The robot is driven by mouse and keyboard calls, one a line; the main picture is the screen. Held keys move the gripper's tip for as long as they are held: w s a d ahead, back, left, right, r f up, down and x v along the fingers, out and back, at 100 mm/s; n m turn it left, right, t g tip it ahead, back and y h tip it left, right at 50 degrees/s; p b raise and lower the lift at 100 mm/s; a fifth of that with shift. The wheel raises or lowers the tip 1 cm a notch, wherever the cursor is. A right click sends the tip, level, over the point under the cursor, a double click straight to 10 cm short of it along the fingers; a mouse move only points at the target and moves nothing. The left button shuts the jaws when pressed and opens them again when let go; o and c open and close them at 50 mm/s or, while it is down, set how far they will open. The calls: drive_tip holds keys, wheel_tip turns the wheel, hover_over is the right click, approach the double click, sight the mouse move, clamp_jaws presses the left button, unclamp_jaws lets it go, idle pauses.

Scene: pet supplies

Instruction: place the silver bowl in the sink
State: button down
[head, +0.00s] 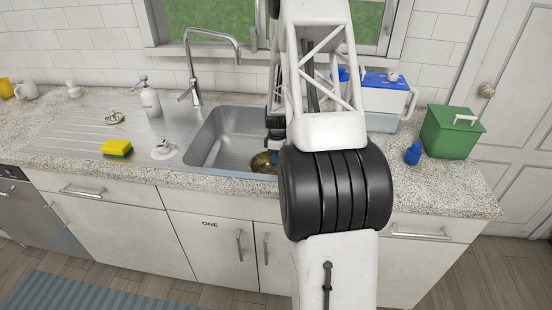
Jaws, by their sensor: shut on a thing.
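The sink (205,143) is a steel basin set in the speckled counter. Its right part is hidden behind my arm. A round, shiny, brownish-gold shape (262,163) shows low at the sink's front, partly covered by my arm; it looks like the silver bowl with warm reflections, though its full outline is hidden. My gripper (274,137) is only partly visible as dark parts beside my arm, over the sink and just above this shape. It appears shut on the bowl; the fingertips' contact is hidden. I cannot tell whether the bowl touches the sink floor.
A tall faucet (205,62) stands behind the sink. A soap bottle (151,101), a yellow-green sponge (117,148) and small silvery items (164,149) are on the left drainboard. A blue-white cooler (386,100), green box (452,132) and blue bottle (413,153) stand right.

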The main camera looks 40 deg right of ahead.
drive_tip(key=shift+f, duration=0.1)
drive_tip(key=c, duration=1.3)
unclamp_jaws()
drive_tip(key=v, duration=1.2)
drive_tip(key=shift+a, duration=0.1)
drive_tip(key=shift+r, duration=0.25)
